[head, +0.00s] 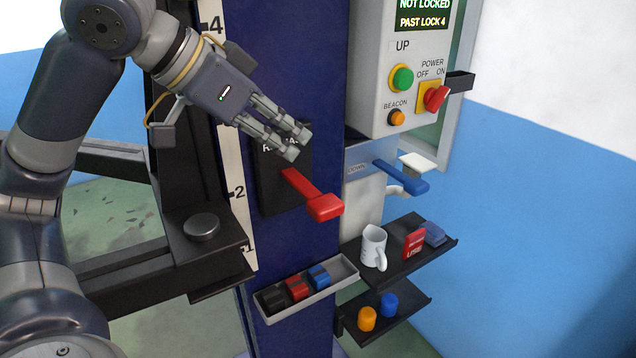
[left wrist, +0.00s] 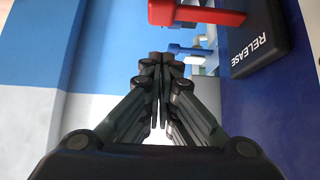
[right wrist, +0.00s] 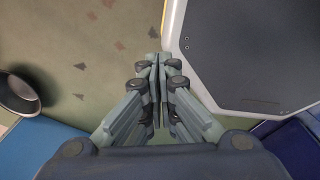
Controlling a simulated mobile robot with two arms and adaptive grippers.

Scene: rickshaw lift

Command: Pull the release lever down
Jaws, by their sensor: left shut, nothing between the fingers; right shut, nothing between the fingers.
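The red release lever (head: 313,195) sticks out from a black plate (head: 268,190) on the blue column and slopes down to a block-shaped red grip. My left gripper (head: 298,145) is shut and empty, just above the lever in the head view, its fingertips apart from the grip. In the left wrist view the red lever (left wrist: 198,14) shows at the top, beyond the shut left fingertips (left wrist: 161,62), beside the plate marked RELEASE (left wrist: 255,45). My right gripper (right wrist: 157,62) is shut and empty in the right wrist view, over the floor, away from the lever.
A blue DOWN lever (head: 402,178) is right of the red one. The control box (head: 375,60) reads NOT LOCKED, PAST LOCK 4. A black lift arm (head: 190,250) stands left.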

